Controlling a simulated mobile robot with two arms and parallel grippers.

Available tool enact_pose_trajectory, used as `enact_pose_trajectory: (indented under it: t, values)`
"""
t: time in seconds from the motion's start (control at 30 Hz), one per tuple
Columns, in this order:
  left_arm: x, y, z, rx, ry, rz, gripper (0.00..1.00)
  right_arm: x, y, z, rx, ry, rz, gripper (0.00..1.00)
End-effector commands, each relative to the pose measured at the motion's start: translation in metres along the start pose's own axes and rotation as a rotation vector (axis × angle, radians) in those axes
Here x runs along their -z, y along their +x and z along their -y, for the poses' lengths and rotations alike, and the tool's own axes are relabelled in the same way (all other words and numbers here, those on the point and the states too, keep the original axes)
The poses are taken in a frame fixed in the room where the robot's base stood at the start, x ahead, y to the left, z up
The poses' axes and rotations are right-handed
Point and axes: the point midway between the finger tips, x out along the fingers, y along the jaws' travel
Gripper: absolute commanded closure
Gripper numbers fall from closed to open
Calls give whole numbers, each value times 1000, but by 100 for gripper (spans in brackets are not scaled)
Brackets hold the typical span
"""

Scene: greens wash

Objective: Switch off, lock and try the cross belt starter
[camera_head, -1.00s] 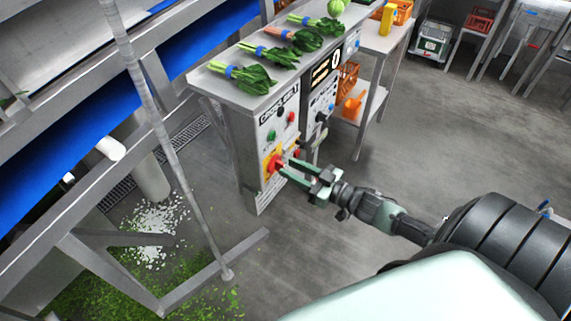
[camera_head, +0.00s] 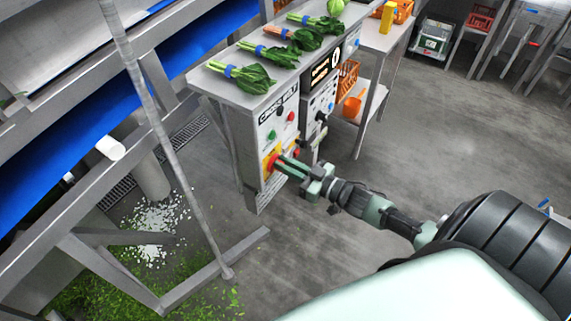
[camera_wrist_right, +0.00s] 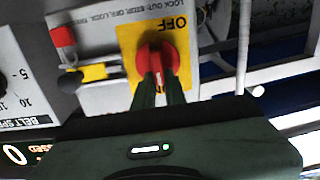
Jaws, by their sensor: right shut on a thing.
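The cross belt starter (camera_head: 266,135) is a pale panel labelled "CROSS BELT" on the front of a steel bench. It has black, red and green buttons and, low down, a red rotary handle (camera_head: 272,163) on a yellow plate. My right gripper (camera_head: 284,166) is shut on the red handle. In the right wrist view the red handle (camera_wrist_right: 157,56) sits between the fingertips, with "OFF" printed on the yellow plate (camera_wrist_right: 183,24). The handle's exact setting is hard to tell. A red item (camera_wrist_right: 63,36) hangs beside the plate. My left gripper is not in view.
Bunches of greens (camera_head: 242,76) lie on the bench top. A second panel with a lit display (camera_head: 320,72) stands right of the starter. A blue conveyor (camera_head: 90,140) and steel frame are at left. Open floor (camera_head: 440,140) lies to the right.

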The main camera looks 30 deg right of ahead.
Motion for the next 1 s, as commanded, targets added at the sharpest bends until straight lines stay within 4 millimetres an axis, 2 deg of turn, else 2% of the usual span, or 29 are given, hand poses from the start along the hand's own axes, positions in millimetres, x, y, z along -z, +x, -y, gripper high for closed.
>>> enact_pose_trajectory:
  t: [0.37, 1.0]
  values:
    - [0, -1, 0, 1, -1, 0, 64, -1, 0, 4, -1, -209, 1, 100]
    - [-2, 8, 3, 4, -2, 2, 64, -8, 0, 14, -1, -814, 1, 100]
